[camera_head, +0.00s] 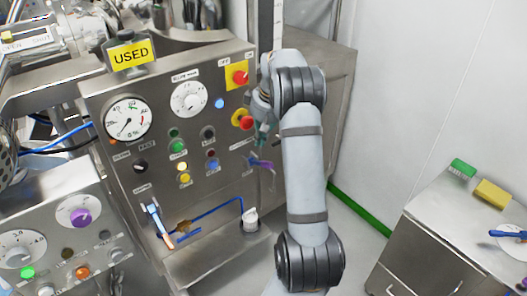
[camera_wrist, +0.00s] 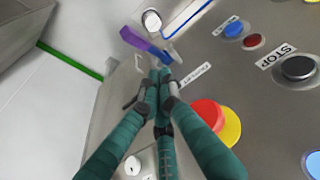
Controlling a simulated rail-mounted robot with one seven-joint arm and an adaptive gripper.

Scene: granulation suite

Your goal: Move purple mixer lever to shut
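The purple mixer lever (camera_head: 259,163) is on the lower right of the steel control panel's front, tilted down to the right in the head view. In the wrist view the purple lever (camera_wrist: 142,40) lies just beyond my fingertips, beside a small metal part. My gripper (camera_wrist: 160,75) has teal fingers that converge, with their tips together and nothing visible between them. The tips overlap the lever's metal part in the picture; I cannot tell whether they touch it. In the head view my gripper (camera_head: 259,140) is just above the lever, partly hidden by my arm.
A red knob on a yellow plate (camera_head: 243,119) sits close to my gripper, with a red switch (camera_head: 239,77) above. The steel panel (camera_head: 215,135) carries gauges and buttons. A white-capped fitting (camera_head: 250,218) with blue tubing is below. A steel cabinet (camera_head: 440,240) stands right.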

